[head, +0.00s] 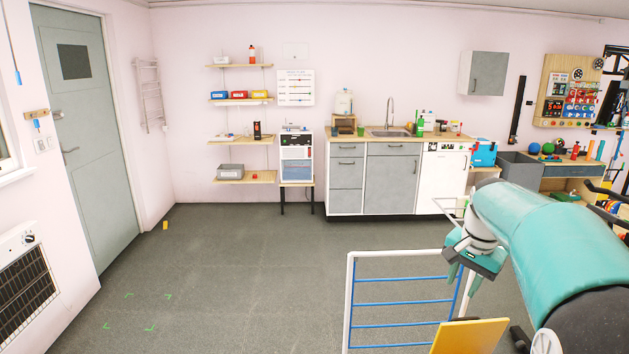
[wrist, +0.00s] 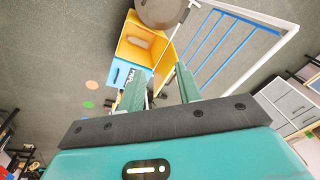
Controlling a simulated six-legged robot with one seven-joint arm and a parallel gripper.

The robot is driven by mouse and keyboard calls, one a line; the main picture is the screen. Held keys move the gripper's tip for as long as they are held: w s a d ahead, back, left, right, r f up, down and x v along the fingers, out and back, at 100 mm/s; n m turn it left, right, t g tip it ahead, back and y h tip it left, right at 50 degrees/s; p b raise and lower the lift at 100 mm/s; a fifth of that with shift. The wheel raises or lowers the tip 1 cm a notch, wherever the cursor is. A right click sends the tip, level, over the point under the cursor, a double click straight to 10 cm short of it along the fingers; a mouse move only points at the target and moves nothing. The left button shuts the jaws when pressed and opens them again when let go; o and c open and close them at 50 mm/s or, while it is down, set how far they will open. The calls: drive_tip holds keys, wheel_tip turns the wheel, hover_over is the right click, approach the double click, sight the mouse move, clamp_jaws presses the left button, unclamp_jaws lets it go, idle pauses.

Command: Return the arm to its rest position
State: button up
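My gripper (head: 463,278) hangs at the end of my teal arm on the right of the head view, above the floor by a white rack with blue bars (head: 405,308). In the wrist view my gripper (wrist: 160,86) shows two green fingers set apart with a gap between them. Nothing is held between them. Beyond the fingers lie a yellow open box (wrist: 133,30) and a light blue box (wrist: 117,72), apart from my gripper as far as I can tell. I see no pile of plates in either view.
The rack (wrist: 222,45) stands close to my gripper. A yellow panel (head: 468,337) is at its foot. A round dark disc (wrist: 163,10) shows above the yellow box. A counter with a sink (head: 388,133) lines the back wall.

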drive_tip(key=s+a+r+n+t, duration=0.25)
drive_tip(key=s+a+n, duration=0.25)
drive_tip(key=s+a, duration=0.65)
drive_tip(key=s+a+f+n, duration=0.2)
drive_tip(key=s, duration=0.5)
drive_tip(key=s+a+f+n+t, duration=0.1)
drive_tip(key=s+a+f+n, duration=0.1)
drive_tip(key=s, duration=0.5)
drive_tip(key=shift+s+n, duration=0.2)
drive_tip(key=shift+n, duration=0.1)
drive_tip(key=shift+a, duration=0.3)
